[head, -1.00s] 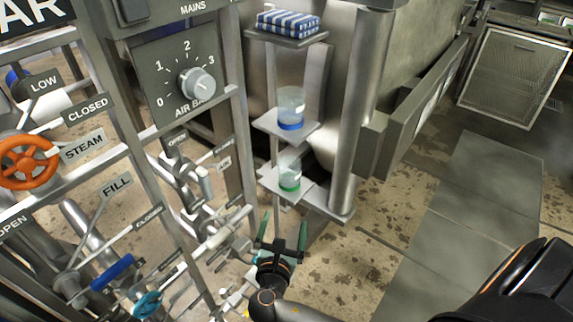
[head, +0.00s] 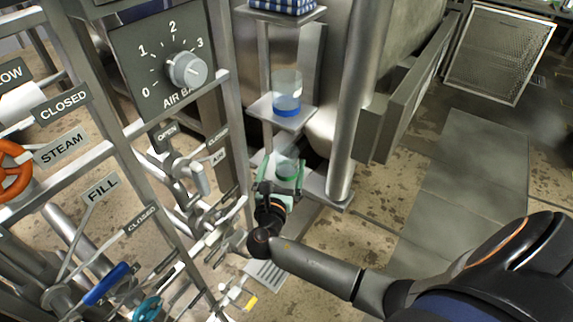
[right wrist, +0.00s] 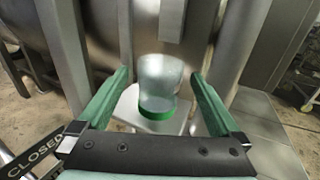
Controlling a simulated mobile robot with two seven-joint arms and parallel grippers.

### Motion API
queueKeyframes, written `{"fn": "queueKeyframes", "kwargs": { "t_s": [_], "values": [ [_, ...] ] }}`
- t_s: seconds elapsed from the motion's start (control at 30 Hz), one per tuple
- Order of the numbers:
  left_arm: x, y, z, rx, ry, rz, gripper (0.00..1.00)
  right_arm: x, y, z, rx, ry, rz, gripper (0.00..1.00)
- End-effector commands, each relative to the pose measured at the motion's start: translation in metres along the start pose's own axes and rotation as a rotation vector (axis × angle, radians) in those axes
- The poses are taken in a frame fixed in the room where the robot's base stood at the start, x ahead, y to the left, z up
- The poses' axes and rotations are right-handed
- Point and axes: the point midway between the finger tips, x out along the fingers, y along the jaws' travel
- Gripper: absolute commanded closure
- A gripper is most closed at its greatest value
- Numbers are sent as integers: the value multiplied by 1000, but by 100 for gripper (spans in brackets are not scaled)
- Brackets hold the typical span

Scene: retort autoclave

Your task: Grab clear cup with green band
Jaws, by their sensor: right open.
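The clear cup with the green band (head: 288,170) stands upright on the lowest small shelf (head: 314,187), its green band near the base. It also shows in the right wrist view (right wrist: 157,88), centred between the fingers. My right gripper (head: 281,176) is open, with green fingers pointing toward the cup, one on either side. The fingers look apart from the cup, and their depth along it is hard to tell. In the head view the gripper hides the cup's lower part. My left gripper is not in view.
A clear cup with a blue band (head: 286,94) stands on the shelf above (head: 270,112). A folded checked cloth (head: 284,5) lies on the top shelf. A steel post (head: 352,90) stands right of the shelves. A valve panel with a dial (head: 187,70) and pipes stands left.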

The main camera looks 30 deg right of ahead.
Motion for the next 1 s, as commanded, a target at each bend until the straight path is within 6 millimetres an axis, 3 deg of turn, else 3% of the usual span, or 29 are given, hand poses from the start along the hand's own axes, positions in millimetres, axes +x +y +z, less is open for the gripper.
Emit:
{"fn": "queueKeyframes", "kwargs": {
  "t_s": [0.3,0.53,1.0],
  "values": [
    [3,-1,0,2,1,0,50,44,-1,0,-1,-1,-1,0],
    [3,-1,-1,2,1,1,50,46,-1,0,1,1,0,0],
    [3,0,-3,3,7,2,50,46,-1,0,0,1,0,53]
  ]
}}
